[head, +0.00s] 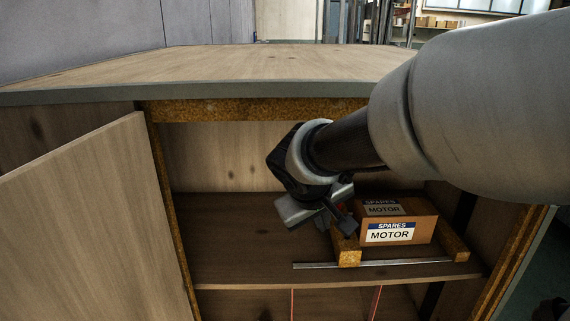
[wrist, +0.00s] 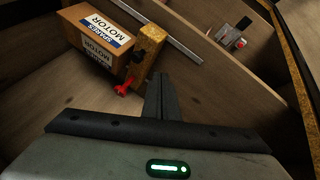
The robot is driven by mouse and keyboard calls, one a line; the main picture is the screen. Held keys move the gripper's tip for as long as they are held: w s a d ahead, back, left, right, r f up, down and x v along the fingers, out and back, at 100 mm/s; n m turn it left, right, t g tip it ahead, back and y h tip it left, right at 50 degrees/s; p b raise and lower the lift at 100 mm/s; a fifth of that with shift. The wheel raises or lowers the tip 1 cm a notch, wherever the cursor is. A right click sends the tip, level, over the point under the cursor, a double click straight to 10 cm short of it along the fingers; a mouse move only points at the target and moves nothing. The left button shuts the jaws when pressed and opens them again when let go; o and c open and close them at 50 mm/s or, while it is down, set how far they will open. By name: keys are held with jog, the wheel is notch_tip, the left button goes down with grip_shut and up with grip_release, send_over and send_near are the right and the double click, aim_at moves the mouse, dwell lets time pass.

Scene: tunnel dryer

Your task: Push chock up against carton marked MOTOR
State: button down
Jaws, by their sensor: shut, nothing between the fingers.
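The carton marked MOTOR (head: 408,222) is a brown box with a white and blue label, sitting on the cabinet shelf; it also shows in the wrist view (wrist: 78,42). The chock (head: 349,257) is a yellowish-brown wooden block on the shelf, close along the carton's left side. In the wrist view the chock (wrist: 152,40) stands beside the carton; I cannot tell whether they touch. My gripper (head: 345,222) is shut and empty, at the chock's left side. Its fingers (wrist: 163,80) end near the chock in the wrist view; contact is unclear.
A similar block (head: 458,248) lies right of the carton. A metal strip (head: 385,264) runs along the shelf in front. A red piece (wrist: 122,90) sits near the chock. A grey box with a red button (wrist: 230,38) lies beyond the strip. The cabinet door (head: 90,225) stands open at left.

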jog(key=w+d+f, duration=0.5)
jog(key=f, duration=0.1)
jog(key=shift+w+f, duration=0.2)
jog(key=shift+w, duration=0.05)
jog(key=shift+d, duration=0.1)
jog(key=d, duration=0.4)
jog(key=shift+d+p, duration=0.3)
jog(key=shift+d, duration=0.1)
jog(key=shift+a, duration=0.1)
